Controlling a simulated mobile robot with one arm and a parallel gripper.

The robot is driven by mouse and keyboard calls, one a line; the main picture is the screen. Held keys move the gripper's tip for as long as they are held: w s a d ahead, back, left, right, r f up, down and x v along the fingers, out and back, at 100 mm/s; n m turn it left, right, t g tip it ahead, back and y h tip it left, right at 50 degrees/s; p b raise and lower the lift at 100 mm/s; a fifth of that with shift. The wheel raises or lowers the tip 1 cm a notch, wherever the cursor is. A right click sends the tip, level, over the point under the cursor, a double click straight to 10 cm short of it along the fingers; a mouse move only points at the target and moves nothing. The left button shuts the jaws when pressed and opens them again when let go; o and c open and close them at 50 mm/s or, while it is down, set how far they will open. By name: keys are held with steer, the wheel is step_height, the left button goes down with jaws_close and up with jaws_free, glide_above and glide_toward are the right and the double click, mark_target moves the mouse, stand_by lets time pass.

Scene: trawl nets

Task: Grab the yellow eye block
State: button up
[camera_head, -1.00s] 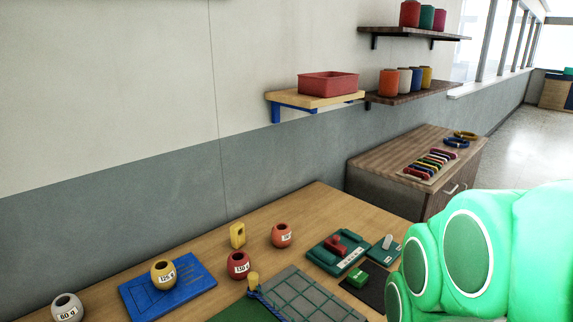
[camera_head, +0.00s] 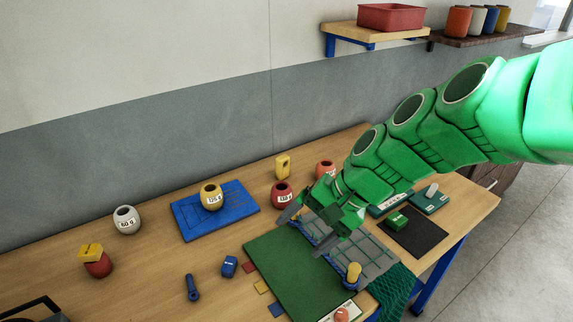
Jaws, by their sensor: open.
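A yellow block (camera_head: 283,167) with a hole near its top stands upright on the wooden table, close to the wall and behind a dark red weight. It looks like the eye block. My gripper (camera_head: 304,232) is open and empty, with its two fingers pointing down and left over the green mat and the grey netting. The gripper is nearer the camera than the yellow block and clearly apart from it. Another yellow piece (camera_head: 90,252) sits on a red round object at the left.
Round weights stand around the block: dark red (camera_head: 283,195), orange (camera_head: 325,170), yellow (camera_head: 211,197) on a blue board (camera_head: 245,200), and grey (camera_head: 127,220). A yellow-topped peg (camera_head: 353,271) stands by the net. A shelf (camera_head: 385,42) juts from the wall.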

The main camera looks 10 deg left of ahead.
mark_target(283, 166)
steer(key=w+a+m+t+y, duration=0.1)
steer(key=w+a+m+y, duration=0.2)
steer(key=w+a+m, duration=0.55)
steer(key=w+a+m+t+y, duration=0.15)
steer(key=w+a+y, duration=0.3)
steer(key=w, duration=0.95)
steer(key=w+d+f+m+t+h, duration=0.1)
steer(key=w+f+m+t, duration=0.1)
steer(key=w+f+m, duration=0.2)
steer(key=w+d+f+m+t+h, duration=0.1)
steer(key=w+f+m, duration=0.3)
steer(key=w+f, duration=0.4)
steer(key=w+d+f+m+t+h, duration=0.1)
steer(key=w+f+m+t, duration=0.2)
steer(key=w+f, duration=0.3)
steer(key=shift+w+d+f+m+t, duration=0.15)
steer(key=shift+w+d+f+m, duration=0.05)
steer(key=shift+w+m, duration=0.25)
steer(key=shift+w+d+f+m+t, duration=0.1)
steer(key=shift+w+d+f+m, duration=0.1)
steer(key=shift+w+m, duration=0.25)
steer(key=shift+x, duration=1.25)
steer(key=shift+w+x, duration=0.2)
steer(key=shift+x, duration=2.3)
steer(key=shift+w, duration=0.1)
steer(key=shift+c, duration=0.5)
